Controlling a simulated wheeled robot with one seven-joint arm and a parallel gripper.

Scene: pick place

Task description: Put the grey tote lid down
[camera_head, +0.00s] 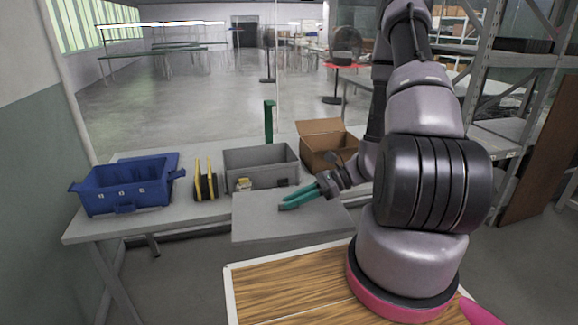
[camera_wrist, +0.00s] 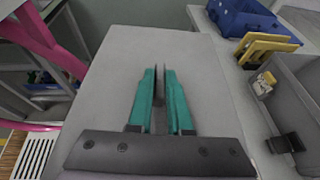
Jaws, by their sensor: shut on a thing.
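The grey tote lid (camera_head: 262,226) is a flat grey panel. In the head view it lies level at the front edge of the grey table and sticks out past that edge. In the wrist view the lid (camera_wrist: 205,65) fills the middle, below the fingers. My gripper (camera_head: 287,204) with teal fingers is over the lid and shut on it. In the wrist view the gripper (camera_wrist: 160,75) has a thin dark upright piece between its fingers. The exact grip point and any gap under the lid cannot be told.
On the table (camera_head: 85,227) stand a blue crate (camera_head: 130,198), yellow-and-black things (camera_head: 205,185), an open grey tote (camera_head: 262,160) and an open cardboard box (camera_head: 325,150). A wood-topped surface (camera_head: 290,285) is nearer me.

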